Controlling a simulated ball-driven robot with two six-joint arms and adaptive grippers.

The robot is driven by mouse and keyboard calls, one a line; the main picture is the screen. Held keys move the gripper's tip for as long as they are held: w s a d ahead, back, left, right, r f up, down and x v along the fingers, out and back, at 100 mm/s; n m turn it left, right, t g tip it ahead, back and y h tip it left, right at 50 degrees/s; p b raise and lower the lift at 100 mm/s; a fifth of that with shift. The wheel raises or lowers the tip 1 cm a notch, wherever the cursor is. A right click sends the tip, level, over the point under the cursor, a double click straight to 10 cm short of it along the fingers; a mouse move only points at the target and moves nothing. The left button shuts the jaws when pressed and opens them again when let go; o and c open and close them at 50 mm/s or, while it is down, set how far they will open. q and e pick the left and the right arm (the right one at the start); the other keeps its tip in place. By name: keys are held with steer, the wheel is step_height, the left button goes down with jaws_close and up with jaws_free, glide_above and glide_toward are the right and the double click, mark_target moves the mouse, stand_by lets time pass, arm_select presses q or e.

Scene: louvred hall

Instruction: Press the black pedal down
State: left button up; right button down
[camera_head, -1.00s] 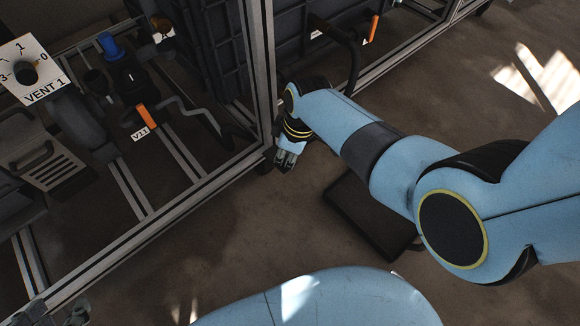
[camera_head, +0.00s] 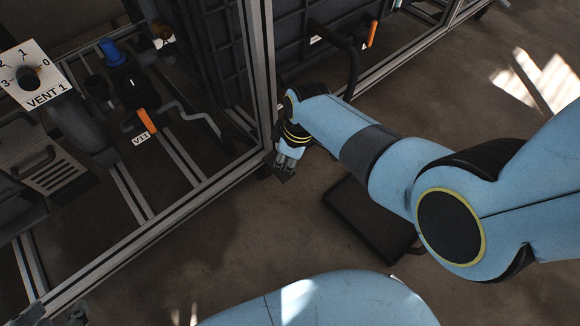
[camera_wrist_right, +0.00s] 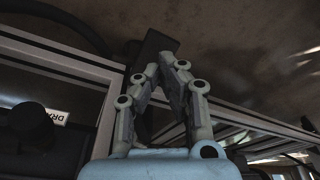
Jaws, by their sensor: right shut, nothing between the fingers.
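My right gripper (camera_head: 285,170) is shut and empty, pointing down beside the foot of the upright frame post. In the right wrist view, its fingertips (camera_wrist_right: 170,62) meet in front of a short black bar (camera_wrist_right: 157,45), which looks like the black pedal and sticks out from the metal frame over the floor. The fingers partly cover it, and I cannot tell whether they touch it or how far down it is. In the head view the pedal is mostly hidden by the gripper. Only fingertip-like parts of my left gripper (camera_head: 57,315) show at the bottom left edge.
A metal frame rail (camera_head: 160,228) runs along the left, with an orange-handled valve (camera_head: 146,121), a blue knob (camera_head: 110,50) and a VENT 1 dial (camera_head: 30,76) behind it. A black flat slab (camera_head: 365,222) lies on the floor under my right arm. Brown floor around it is clear.

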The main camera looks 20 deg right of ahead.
arm_select(q)
step_height(320, 180, up, 8)
steer(key=w+p, duration=0.2)
steer(key=p, duration=0.3)
steer(key=shift+f+t, duration=0.15)
steer(key=shift+t, duration=0.25)
